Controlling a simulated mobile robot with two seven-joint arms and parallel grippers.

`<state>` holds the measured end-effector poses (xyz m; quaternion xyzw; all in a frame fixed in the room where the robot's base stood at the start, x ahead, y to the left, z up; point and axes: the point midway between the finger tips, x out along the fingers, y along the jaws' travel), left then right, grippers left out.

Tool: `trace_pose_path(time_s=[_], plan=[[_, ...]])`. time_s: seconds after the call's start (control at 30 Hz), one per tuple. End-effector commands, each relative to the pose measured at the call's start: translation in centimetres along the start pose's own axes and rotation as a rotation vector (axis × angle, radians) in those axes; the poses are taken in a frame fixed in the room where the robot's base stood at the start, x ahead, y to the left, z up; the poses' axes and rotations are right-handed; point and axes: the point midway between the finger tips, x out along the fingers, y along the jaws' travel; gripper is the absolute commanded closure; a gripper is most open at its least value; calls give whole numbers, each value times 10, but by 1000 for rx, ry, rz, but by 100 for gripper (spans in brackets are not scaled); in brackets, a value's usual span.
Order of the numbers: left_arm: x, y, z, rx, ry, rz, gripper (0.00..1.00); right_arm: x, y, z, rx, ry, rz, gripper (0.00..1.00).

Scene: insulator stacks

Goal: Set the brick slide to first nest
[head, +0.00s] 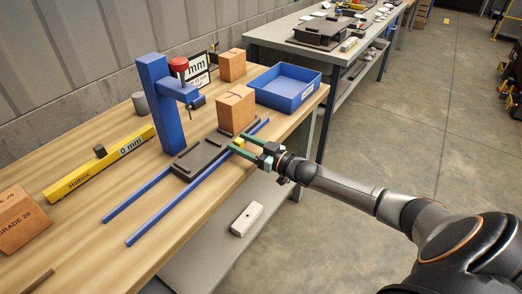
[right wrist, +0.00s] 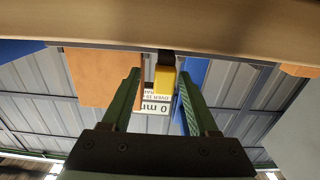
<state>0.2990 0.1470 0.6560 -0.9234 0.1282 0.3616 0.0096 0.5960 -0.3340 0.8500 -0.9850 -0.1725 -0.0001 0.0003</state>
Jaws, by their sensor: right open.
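The dark slide (head: 198,160) lies across two blue rails (head: 160,219) on the wooden bench. An orange brick (head: 236,109) stands at its far end; the brick's base is partly hidden. A yellow handle (head: 239,142) shows at the slide's near right side. My right gripper (head: 238,145) is open, its green fingers reaching in from the right around the handle. In the right wrist view the yellow handle (right wrist: 164,82) sits between the two open fingers, with a gap visible. I cannot tell whether either finger touches it. My left gripper is out of view.
A blue post (head: 159,105) with a red knob (head: 179,64) stands behind the slide. A yellow "0 mm" bar (head: 100,165) lies left, near a brick (head: 22,218). A blue tray (head: 286,90) and another brick (head: 231,65) are at the back. The near rails are clear.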

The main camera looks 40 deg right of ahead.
Motion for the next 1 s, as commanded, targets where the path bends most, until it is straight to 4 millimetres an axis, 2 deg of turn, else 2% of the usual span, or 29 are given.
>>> trace_pose_path(time_s=[0.6,0.8,1.0], plan=[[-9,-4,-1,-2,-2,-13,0,-93,0,-1,-2,-4,1,40],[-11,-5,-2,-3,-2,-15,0,-110,1,-1,-1,-2,2,40],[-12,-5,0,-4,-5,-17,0,-116,1,-1,-2,-1,2,40]])
